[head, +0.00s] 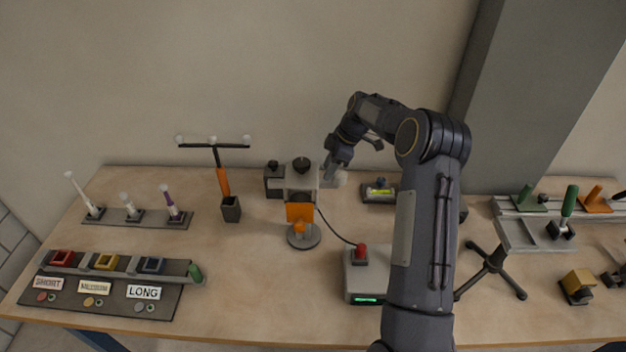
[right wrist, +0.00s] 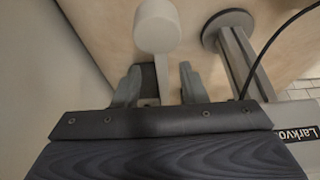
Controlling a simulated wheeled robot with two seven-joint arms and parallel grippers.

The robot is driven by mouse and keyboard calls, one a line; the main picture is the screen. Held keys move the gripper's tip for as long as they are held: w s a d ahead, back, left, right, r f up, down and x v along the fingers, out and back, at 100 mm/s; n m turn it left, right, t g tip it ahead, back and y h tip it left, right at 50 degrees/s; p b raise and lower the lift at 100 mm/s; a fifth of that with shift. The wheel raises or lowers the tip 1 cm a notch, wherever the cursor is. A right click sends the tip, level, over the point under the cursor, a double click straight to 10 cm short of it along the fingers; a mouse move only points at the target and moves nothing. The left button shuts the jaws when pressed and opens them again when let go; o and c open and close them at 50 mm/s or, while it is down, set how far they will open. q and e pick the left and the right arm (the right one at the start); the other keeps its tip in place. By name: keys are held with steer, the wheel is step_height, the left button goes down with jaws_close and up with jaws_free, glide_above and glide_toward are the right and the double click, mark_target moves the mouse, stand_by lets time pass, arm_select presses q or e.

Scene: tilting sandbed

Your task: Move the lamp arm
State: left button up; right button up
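A stand with a grey head (head: 301,178), an orange block (head: 299,212) and a round grey base (head: 304,240) is near the table's middle; I take it to be the lamp. A pale knob (head: 341,178) sits at the right of its head, seemingly the lamp arm's end. My right gripper (head: 334,168) is right at this knob. In the right wrist view, the two fingers (right wrist: 160,88) are apart, with the white knob (right wrist: 157,26) just beyond them and its thin stem between them. I cannot tell whether a finger touches the stem. My left gripper is out of view.
A box with a red button (head: 361,252) stands in front to the right, joined by a black cable. A T-shaped stand (head: 222,180) and a rack of white-tipped tools (head: 130,215) are on the left. A level vial block (head: 379,190) is behind my arm. Front middle is clear.

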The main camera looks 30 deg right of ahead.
mark_target(321, 181)
steer(key=p+x, duration=0.1)
steer(key=x, duration=0.5)
jaws_close()
